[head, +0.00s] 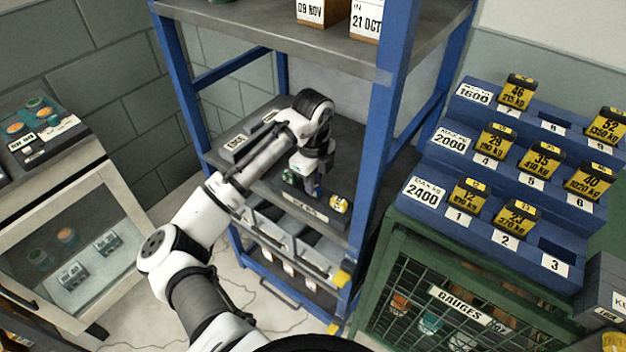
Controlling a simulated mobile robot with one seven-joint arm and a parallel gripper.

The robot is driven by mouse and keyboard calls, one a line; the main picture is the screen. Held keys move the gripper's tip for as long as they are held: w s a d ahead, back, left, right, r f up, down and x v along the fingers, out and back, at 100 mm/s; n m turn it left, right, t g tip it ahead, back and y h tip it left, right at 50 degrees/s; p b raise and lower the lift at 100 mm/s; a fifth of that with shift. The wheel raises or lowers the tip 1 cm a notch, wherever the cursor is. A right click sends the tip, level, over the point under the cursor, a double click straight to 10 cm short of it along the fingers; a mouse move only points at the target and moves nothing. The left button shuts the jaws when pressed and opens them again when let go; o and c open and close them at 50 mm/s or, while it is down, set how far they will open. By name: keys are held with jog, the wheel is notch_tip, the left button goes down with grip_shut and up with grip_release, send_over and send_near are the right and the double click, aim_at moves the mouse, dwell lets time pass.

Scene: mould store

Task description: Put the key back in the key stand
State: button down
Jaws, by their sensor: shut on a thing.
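My gripper (312,182) points down over the dark middle shelf (265,178) of the blue rack. It is shut on a small purplish thing (312,188), mostly hidden by the fingers. I cannot tell whether this is the key. A green-and-dark small round item (290,178) stands just left of the gripper, and a yellow-and-green one (338,203) just right of it. A grey box (607,290) at the right edge has a cut-off label starting "KE"; it may be the key stand. No key can be made out clearly.
Blue rack posts (382,130) stand close right of my gripper. Bins (295,245) sit below the shelf. A blue stepped stand (520,180) with yellow weight tags tops a green mesh cabinet labelled GAUGES (465,305). A glass-fronted cabinet (70,240) stands left.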

jog(key=c, duration=1.3)
grip_release()
jog(key=shift+c, duration=0.2)
